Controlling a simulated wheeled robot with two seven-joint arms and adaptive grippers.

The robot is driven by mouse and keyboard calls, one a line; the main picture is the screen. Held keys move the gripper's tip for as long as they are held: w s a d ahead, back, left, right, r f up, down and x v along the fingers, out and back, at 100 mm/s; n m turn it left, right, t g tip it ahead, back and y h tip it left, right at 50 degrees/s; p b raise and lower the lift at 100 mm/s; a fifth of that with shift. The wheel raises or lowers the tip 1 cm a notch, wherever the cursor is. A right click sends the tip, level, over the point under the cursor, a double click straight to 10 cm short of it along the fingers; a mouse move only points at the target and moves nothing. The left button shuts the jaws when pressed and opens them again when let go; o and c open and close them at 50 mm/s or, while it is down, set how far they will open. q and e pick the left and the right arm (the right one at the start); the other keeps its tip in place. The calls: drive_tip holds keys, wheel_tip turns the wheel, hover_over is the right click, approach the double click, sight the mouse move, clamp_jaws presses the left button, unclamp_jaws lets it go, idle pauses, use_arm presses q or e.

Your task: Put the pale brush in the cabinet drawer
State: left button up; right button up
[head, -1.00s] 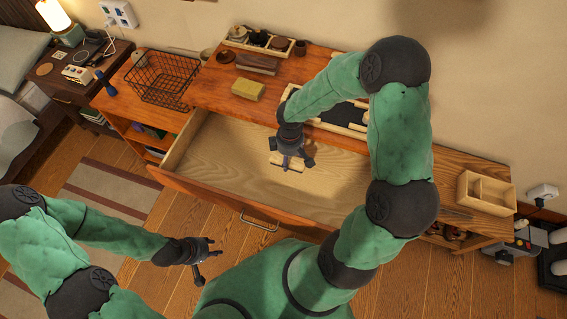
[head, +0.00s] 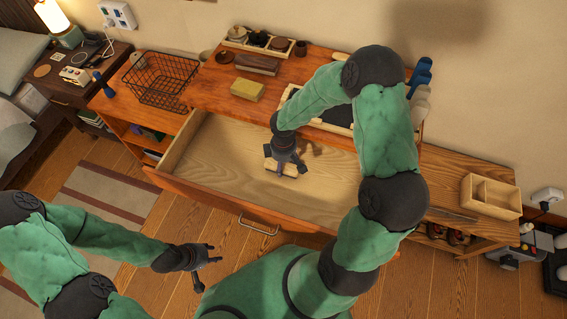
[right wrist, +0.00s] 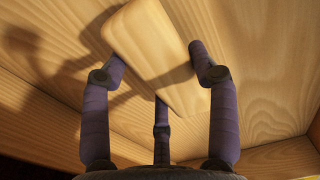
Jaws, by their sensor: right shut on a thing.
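The pale brush (right wrist: 155,55) is a light wooden block, held between the fingers of my right gripper (right wrist: 160,72) in the right wrist view. In the head view my right gripper (head: 284,166) is inside the outline of the open cabinet drawer (head: 225,150), shut on the brush, whose pale ends show beside the fingers. The brush casts a shadow on the drawer's wooden floor; I cannot tell whether it touches the floor. My left gripper (head: 205,270) is open and empty, in front of the drawer and away from it.
The cabinet top holds a yellow block (head: 247,90), a brown box (head: 257,64) and a tray of small items (head: 255,42). A black wire basket (head: 163,78) stands at the left and a divided wooden box (head: 490,196) at the right. The drawer's left part is bare.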

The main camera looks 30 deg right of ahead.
drive_tip(key=o, duration=1.2)
drive_tip(key=shift+f, duration=0.1)
drive_tip(key=shift+r, duration=0.25)
wheel_tip(320, 180, up, 12)
drive_tip(key=p, duration=0.5)
